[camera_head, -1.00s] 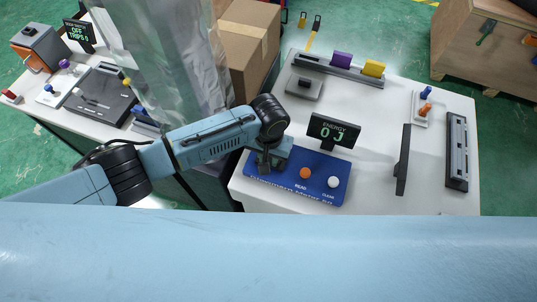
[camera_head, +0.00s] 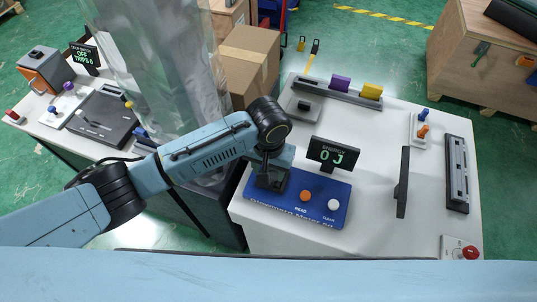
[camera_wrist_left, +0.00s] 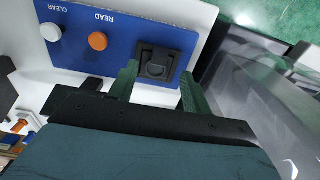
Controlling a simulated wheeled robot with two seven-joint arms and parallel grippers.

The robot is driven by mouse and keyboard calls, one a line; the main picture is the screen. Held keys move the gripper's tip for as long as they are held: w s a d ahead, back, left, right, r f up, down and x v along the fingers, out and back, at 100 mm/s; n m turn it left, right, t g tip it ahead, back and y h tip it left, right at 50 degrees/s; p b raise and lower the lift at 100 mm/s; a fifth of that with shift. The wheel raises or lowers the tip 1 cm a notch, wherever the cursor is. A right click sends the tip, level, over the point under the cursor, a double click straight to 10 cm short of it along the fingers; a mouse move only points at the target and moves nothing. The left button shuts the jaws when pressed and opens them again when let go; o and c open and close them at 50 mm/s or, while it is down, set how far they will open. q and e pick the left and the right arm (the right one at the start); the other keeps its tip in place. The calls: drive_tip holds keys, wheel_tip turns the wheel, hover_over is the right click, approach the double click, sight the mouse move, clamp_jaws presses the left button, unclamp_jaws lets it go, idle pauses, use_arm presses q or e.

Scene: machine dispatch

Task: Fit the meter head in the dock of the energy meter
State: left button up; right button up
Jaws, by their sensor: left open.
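The energy meter is a blue panel (camera_head: 318,211) with an orange READ button and a white CLEAR button, at the near side of the white table. Its dark display (camera_head: 333,154) reads 0 J. In the left wrist view the panel (camera_wrist_left: 120,58) carries a black square dock (camera_wrist_left: 157,62) with a rounded shape inside; I cannot tell whether this is the meter head seated or the bare socket. My left gripper (camera_head: 270,183) is over the panel's left end. In the wrist view the gripper (camera_wrist_left: 160,80) is open, its fingers apart on either side of the dock, nothing visibly held.
A grey block with a black top (camera_head: 303,104) and a rack (camera_head: 338,91) with purple and yellow pieces stand behind. A dark upright plate (camera_head: 403,182), a grey rail (camera_head: 456,174) and a red button (camera_head: 470,252) are to the right. A translucent column (camera_head: 165,70) stands left.

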use_arm(q)
wheel_tip(320, 180, up, 7)
idle(0.3)
drive_tip(key=shift+f, duration=0.1)
